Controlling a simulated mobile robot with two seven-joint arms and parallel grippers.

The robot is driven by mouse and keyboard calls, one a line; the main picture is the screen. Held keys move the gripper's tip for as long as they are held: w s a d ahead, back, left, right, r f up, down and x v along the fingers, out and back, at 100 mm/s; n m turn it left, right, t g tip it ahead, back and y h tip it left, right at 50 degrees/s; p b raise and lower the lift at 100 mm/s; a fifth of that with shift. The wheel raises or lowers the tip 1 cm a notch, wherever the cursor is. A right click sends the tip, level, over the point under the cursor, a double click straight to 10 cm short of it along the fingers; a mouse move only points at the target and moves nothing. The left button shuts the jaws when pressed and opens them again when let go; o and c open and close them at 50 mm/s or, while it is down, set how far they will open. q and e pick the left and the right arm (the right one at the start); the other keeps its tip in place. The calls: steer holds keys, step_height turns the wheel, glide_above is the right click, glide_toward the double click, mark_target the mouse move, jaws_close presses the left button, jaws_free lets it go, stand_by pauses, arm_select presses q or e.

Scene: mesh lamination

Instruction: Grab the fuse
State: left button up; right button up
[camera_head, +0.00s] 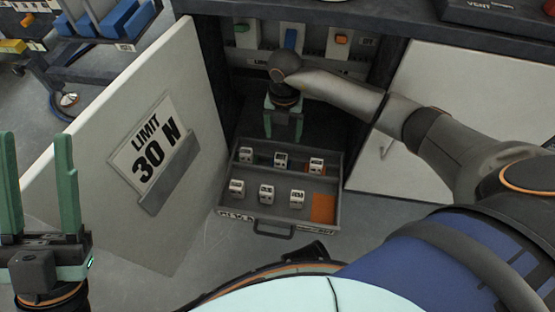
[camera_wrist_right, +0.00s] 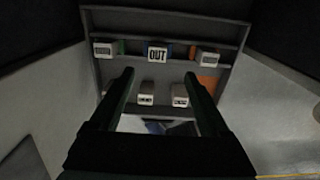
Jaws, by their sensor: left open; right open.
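Several small white block-shaped fuses sit in two rows in a grey pull-out drawer (camera_head: 258,226). The back row includes a left block (camera_head: 246,154), a middle block (camera_head: 280,160) and a right block (camera_head: 316,164). The front row includes a middle block (camera_head: 266,192) and a right block (camera_head: 297,198). The right wrist view shows a block marked OUT (camera_wrist_right: 157,54). My right gripper (camera_head: 283,137) is open and empty, pointing down near the drawer's back edge; its fingers also show in the right wrist view (camera_wrist_right: 160,75). My left gripper (camera_head: 39,140) is open and empty, fingers up, far left.
An open cabinet door (camera_head: 190,90) marked LIMIT 30 N stands left of the drawer. Inside the cabinet, green (camera_head: 241,28), blue (camera_head: 291,40) and orange (camera_head: 341,39) parts sit on a back panel. An orange patch (camera_head: 323,208) fills the drawer's front right corner.

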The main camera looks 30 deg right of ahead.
steer(key=b, duration=0.2)
glide_above(281, 157)
steer(key=f, duration=0.4)
steer(key=shift+d+f, duration=0.2)
steer(key=shift+f, duration=0.1)
steer(key=f+b, duration=0.2)
steer(key=f, duration=0.3)
steer(key=shift+a+f+b, duration=0.15)
steer(key=shift+a+b, duration=0.1)
steer(key=shift+b, duration=0.15)
arm_select(q)
steer(key=shift+g, duration=0.3)
steer(key=f, duration=0.4)
steer(key=d+f, duration=0.1)
steer(key=f, duration=0.1)
steer(key=shift+w, duration=0.15)
arm_select(e)
steer(key=shift+c, duration=0.3)
arm_select(q)
steer(key=shift+a+m, duration=0.1)
steer(key=shift+m, duration=0.2)
arm_select(e)
jaws_close()
